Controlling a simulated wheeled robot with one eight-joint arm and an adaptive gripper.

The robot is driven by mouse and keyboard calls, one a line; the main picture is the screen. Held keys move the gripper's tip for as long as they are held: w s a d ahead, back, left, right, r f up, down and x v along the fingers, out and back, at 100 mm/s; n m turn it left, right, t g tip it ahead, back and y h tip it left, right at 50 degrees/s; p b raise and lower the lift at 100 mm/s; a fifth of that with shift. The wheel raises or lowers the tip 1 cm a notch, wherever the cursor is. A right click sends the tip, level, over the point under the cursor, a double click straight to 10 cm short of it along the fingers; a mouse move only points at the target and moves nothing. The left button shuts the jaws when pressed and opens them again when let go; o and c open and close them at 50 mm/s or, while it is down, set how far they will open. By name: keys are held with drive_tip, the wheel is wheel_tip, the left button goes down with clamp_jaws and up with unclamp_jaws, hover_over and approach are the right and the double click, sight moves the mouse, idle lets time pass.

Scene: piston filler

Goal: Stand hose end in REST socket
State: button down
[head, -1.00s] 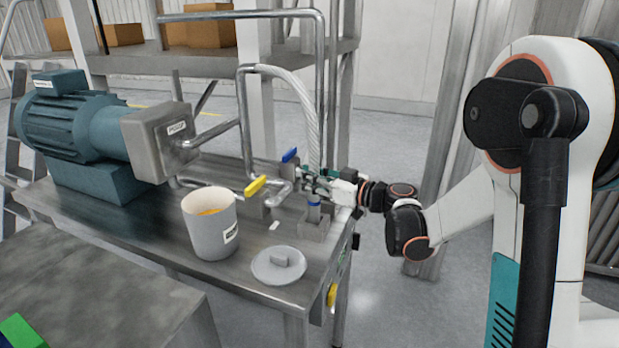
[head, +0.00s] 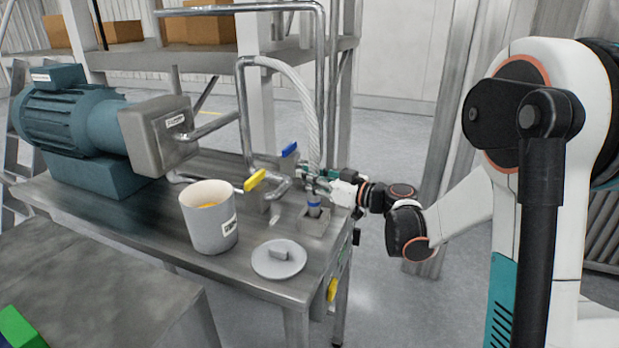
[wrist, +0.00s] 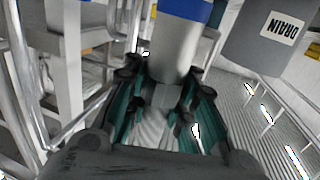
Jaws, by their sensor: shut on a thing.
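The white braided hose (head: 298,88) arches down from the pipe to my gripper (head: 318,180), which is shut on its end. The hose end (head: 314,203), grey with a blue band, points down below the fingers. In the wrist view the hose end (wrist: 175,55) stands out between the teal fingers (wrist: 160,105). The grey square block that looks like the REST socket (head: 313,228) sits on the table directly below it. The hose end's tip meets the block's top in the head view; I cannot tell how deep it is. No REST label is readable.
A grey bucket (head: 211,232) stands front left of the block; its DRAIN label shows in the wrist view (wrist: 278,28). A lid (head: 279,262) lies in front. Yellow (head: 255,180) and blue (head: 289,149) valve handles are close to the left. A teal motor (head: 70,110) fills the table's far left.

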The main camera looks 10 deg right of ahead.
drive_tip(key=shift+f, duration=0.3)
drive_tip(key=c, duration=1.2)
unclamp_jaws()
wheel_tip(320, 180, up, 13)
drive_tip(key=p, duration=0.8)
